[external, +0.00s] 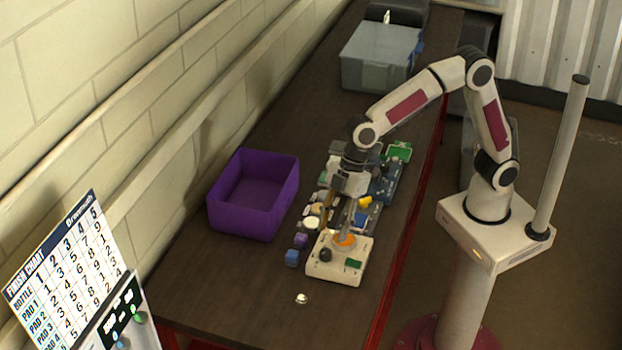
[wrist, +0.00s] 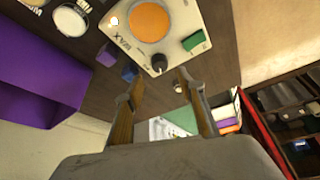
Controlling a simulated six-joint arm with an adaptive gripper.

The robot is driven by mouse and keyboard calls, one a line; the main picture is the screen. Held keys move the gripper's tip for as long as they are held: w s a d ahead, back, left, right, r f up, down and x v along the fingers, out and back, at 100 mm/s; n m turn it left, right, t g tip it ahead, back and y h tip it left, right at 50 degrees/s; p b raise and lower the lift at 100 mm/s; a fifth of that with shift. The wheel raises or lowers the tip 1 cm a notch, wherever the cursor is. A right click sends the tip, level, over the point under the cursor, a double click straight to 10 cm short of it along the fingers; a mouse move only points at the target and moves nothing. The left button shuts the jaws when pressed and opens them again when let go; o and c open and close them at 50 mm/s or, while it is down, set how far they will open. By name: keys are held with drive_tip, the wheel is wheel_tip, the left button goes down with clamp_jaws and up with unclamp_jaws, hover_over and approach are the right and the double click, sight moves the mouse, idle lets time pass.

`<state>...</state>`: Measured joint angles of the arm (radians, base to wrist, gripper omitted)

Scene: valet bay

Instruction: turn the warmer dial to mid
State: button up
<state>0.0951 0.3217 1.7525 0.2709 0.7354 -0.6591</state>
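The warmer (external: 341,272) is a small cream box near the front of the bench, with an orange round plate (external: 345,240), a black dial (external: 326,255) and a green switch (external: 354,264). The dial's pointer setting is too small to read. My gripper (external: 338,225) points down over the bench by the warmer. In the wrist view my gripper (wrist: 160,80) is open, its empty fingers spread apart just short of the dial.
A purple bin (external: 243,222) stands left of the warmer. A blue cube (external: 292,258) and purple cube (external: 300,240) lie beside it. Several small items crowd the bench behind the warmer. A small round metal piece (external: 302,298) lies in front. A grey bin (external: 375,75) stands at the far end.

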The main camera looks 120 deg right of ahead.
sight(326, 251)
drive_tip(key=shift+x, duration=3.2)
drive_tip(key=c, duration=1.1)
